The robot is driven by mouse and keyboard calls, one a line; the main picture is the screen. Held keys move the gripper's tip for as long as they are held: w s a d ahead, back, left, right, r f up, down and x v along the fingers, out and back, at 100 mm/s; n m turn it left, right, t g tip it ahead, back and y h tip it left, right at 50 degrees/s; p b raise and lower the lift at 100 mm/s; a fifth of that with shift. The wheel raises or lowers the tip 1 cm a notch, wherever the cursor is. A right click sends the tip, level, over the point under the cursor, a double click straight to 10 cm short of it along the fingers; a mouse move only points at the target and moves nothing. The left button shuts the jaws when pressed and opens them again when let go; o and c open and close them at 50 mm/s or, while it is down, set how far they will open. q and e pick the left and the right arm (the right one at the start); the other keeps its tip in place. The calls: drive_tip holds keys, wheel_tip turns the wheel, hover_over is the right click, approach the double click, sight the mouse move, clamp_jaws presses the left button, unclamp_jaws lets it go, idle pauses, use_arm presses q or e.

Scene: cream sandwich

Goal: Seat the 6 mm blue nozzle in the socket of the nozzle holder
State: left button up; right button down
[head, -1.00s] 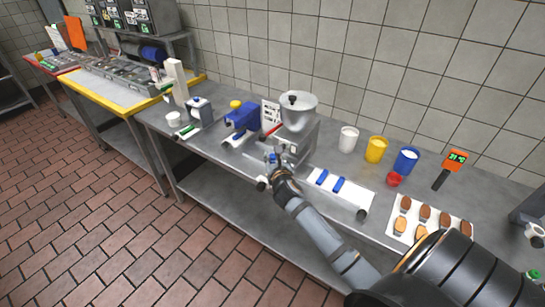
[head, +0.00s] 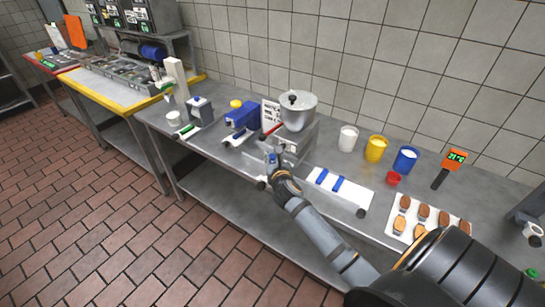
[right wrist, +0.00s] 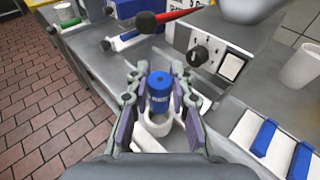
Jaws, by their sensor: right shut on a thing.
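In the head view my right gripper (head: 272,160) is at the front edge of the steel table, before the filling machine. A white ring-shaped holder (right wrist: 158,126) shows just below the nozzle in the right wrist view. Its socket is partly covered by the nozzle, and I cannot tell whether the nozzle's lower end is inside it. My left gripper is not in view.
The filling machine (head: 297,112) with a round hopper stands just behind the gripper; its red-handled lever (right wrist: 170,17) reaches leftward. A white board with blue strips (head: 338,188) lies to the right. White, yellow and blue cups stand farther right.

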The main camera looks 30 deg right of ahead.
drive_tip(key=shift+f+b, duration=1.05)
drive_tip(key=shift+f, duration=0.95)
drive_tip(key=c, duration=1.1)
unclamp_jaws()
drive_tip(key=shift+r, duration=0.1)
drive_tip(key=v, duration=1.2)
